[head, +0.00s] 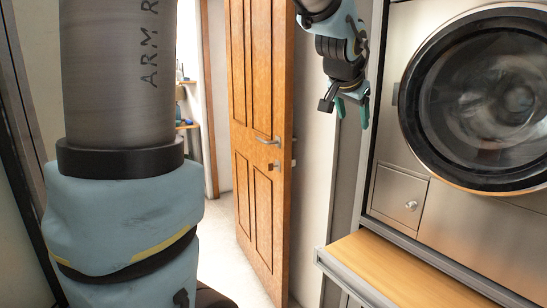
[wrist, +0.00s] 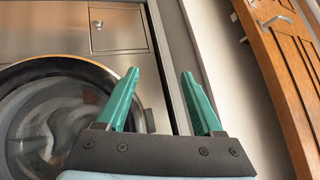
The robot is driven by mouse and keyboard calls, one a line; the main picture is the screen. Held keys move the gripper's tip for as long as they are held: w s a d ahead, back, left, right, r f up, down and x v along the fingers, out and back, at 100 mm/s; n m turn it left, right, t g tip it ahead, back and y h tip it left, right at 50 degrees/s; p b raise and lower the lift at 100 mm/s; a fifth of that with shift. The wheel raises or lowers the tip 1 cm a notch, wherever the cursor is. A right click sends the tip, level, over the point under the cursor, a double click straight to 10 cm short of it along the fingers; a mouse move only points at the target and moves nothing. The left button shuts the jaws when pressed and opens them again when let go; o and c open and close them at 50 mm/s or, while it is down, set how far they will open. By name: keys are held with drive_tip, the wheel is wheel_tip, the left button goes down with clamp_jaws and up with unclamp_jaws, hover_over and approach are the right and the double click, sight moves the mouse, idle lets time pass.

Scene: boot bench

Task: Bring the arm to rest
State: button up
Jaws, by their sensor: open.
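My gripper (head: 352,110) hangs in the air at the upper middle right of the head view, between the wooden door and the washing machine, with its fingers pointing down. In the wrist view my gripper (wrist: 163,97) shows two green fingers spread apart with nothing between them. My arm's large grey and light blue links fill the left of the head view. The gripper appears clear of the surfaces around it.
A front-loading washing machine (head: 395,150) with a round dark door (head: 480,100) stands at the right, above a wooden bench top (head: 385,268). A wooden door (head: 262,110) stands open in the middle. Shelves (head: 186,105) show through the doorway, with pale floor (head: 228,255) below.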

drive_tip(key=s+a+f+n+g+y, duration=0.3)
drive_tip(key=a+f+n, duration=0.1)
drive_tip(key=a+f, duration=1)
drive_tip(key=s+a+f+n+g+y, duration=0.1)
drive_tip(key=s+a+f+n+g, duration=0.2)
drive_tip(key=s+a+f, duration=0.6)
drive_tip(key=s+a+n, duration=0.2)
drive_tip(key=s+a, duration=0.1)
drive_tip(key=shift+f+g, duration=0.15)
drive_tip(key=shift+g, duration=0.15)
